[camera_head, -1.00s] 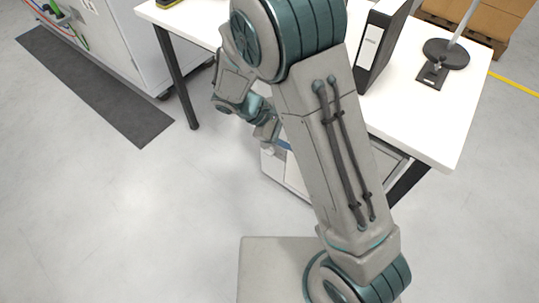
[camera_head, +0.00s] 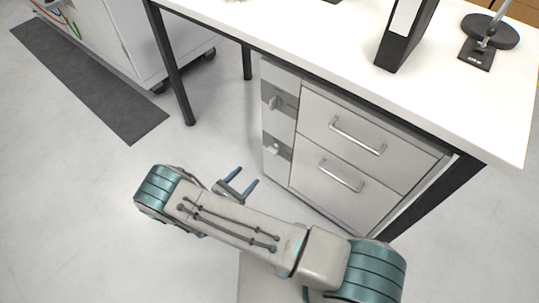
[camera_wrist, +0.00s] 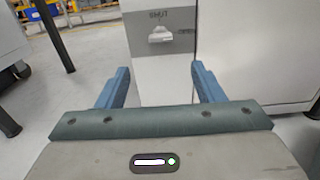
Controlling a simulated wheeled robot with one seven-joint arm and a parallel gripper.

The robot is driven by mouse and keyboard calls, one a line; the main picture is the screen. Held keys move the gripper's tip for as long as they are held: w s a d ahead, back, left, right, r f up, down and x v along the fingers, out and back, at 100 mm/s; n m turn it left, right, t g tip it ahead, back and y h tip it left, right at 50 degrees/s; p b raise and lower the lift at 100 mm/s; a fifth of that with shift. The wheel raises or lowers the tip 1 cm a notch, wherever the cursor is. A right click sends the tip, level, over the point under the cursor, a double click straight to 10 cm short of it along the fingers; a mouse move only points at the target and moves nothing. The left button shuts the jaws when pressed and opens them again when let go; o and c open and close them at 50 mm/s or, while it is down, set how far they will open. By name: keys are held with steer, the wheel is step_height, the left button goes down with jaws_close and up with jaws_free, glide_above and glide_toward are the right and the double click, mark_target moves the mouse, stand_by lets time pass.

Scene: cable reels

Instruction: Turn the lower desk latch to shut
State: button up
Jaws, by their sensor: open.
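The lower desk latch (camera_head: 273,149) is a small pale knob on a grey plate, on the narrow left panel of the drawer cabinet under the desk. The upper latch (camera_head: 276,101) sits above it on the same panel. In the wrist view one latch (camera_wrist: 160,34) shows ahead, its pale handle lying roughly level under a small label I cannot read; it appears to be the lower one. My gripper (camera_head: 246,176) is open and empty, its blue fingers pointing toward the panel. In the wrist view the gripper (camera_wrist: 160,70) has the latch beyond and between its fingertips, apart from it.
The drawer cabinet (camera_head: 345,205) has two drawers with bar handles right of the latches. The white desk (camera_head: 300,38) overhangs it, with a black binder (camera_head: 408,35) and a stand (camera_head: 489,32) on top. A desk leg (camera_head: 172,75) stands left. Floor around my gripper is clear.

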mark_target(273, 150)
steer(key=b+x, duration=0.3)
steer(key=x, duration=1.1)
steer(key=shift+f, duration=0.1)
steer(key=c, duration=1)
